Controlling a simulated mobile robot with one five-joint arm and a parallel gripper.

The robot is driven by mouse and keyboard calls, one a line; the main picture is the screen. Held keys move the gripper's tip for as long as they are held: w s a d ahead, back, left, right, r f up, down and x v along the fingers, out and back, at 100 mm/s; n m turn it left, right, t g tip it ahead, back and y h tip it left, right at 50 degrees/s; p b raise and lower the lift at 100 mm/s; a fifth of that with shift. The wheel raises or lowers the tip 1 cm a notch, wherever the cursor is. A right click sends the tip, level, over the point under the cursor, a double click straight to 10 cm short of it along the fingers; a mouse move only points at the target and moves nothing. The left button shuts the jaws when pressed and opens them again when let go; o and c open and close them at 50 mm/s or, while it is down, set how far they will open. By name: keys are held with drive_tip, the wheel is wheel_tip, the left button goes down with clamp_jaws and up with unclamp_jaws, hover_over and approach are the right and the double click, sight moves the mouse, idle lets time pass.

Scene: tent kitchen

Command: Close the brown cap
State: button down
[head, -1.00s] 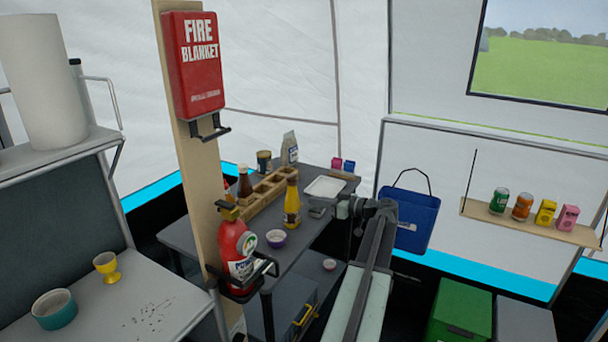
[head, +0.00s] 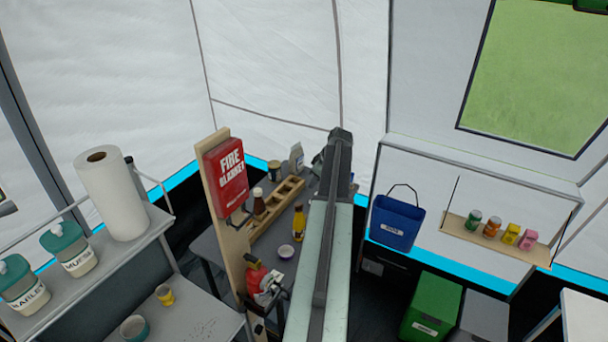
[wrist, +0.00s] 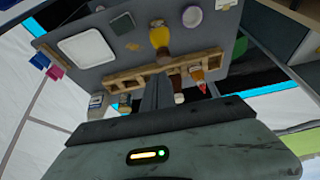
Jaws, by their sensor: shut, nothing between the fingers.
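A dark brown bottle (head: 259,206) with a pale tan top stands beside a wooden slotted rack on the grey table; it also shows in the wrist view (wrist: 178,84). A yellow bottle (head: 299,222) stands on the other side of the rack and shows in the wrist view (wrist: 159,38). A small tan disc (wrist: 133,46) lies on the table in the wrist view. I cannot tell which piece is the brown cap. My gripper (wrist: 158,80) is shut and empty, seen over the rack in the wrist view. In the head view my arm hides it.
The wooden rack (head: 264,226) runs along the table. A white tray (wrist: 87,46) and a small purple bowl (wrist: 192,16) are on it. A post holds the fire blanket box (head: 226,176) and a red extinguisher (head: 259,281) at the near side.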

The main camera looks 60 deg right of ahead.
wheel_tip(320, 180, up, 3)
drive_tip(key=w+p, duration=0.1)
drive_tip(key=b, duration=0.9)
hover_over(301, 204)
drive_tip(key=f, duration=0.9)
drive_tip(key=shift+s+f, duration=0.1)
drive_tip(key=shift+s, duration=0.15)
drive_tip(key=f+b, duration=0.2)
drive_tip(key=s+f+b, duration=0.1)
drive_tip(key=b, duration=0.1)
drive_tip(key=shift+a+f, duration=0.1)
drive_tip(key=shift+f, duration=0.35)
